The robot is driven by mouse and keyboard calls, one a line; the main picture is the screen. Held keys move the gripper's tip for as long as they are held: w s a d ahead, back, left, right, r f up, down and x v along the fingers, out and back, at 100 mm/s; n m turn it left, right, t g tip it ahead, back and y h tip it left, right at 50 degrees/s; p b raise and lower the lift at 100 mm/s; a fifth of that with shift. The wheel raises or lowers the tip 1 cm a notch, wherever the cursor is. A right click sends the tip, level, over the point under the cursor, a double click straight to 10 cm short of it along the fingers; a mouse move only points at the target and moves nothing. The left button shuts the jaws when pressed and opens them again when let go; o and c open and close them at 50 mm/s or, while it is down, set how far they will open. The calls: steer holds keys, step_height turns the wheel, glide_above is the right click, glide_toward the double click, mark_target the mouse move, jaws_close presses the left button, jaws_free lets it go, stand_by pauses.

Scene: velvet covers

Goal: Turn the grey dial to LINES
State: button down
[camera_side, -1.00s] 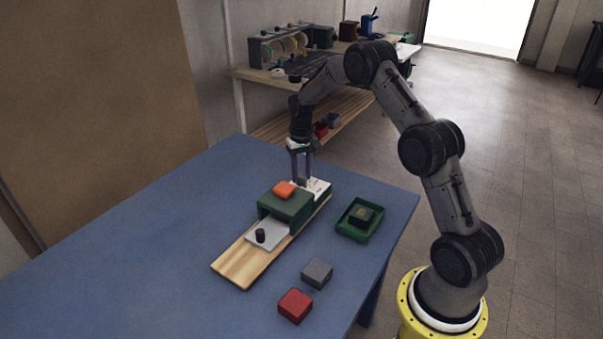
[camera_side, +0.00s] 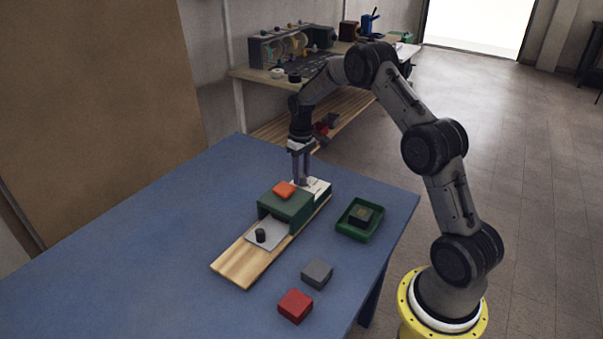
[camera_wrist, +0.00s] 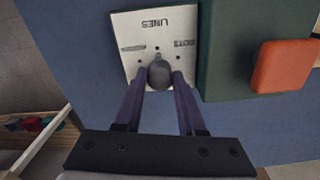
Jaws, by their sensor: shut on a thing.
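The grey dial (camera_wrist: 160,74) sits on a white plate (camera_wrist: 128,32) in the wrist view. The word LINES stands upside down at the plate's top edge, DOTS at its right, and a label I cannot read at its left. The dial's small nub appears to point up the picture, toward LINES. My gripper (camera_wrist: 163,78) is shut on the dial, one finger on each side. In the side view my gripper (camera_side: 302,182) reaches straight down to the plate (camera_side: 318,187), and its fingers hide the dial.
A green housing (camera_side: 286,205) with an orange button (camera_side: 284,190) stands beside the plate on a wooden board (camera_side: 240,268). A grey slide with a black knob (camera_side: 260,235) is in front. A green tray (camera_side: 347,228), grey block (camera_side: 317,273) and red block (camera_side: 295,305) lie right.

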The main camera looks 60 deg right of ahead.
mark_target(301, 175)
steer(key=shift+r, duration=0.1)
steer(key=c, duration=0.5)
jaws_free()
step_height(301, 175, up, 14)
stand_by(0.3)
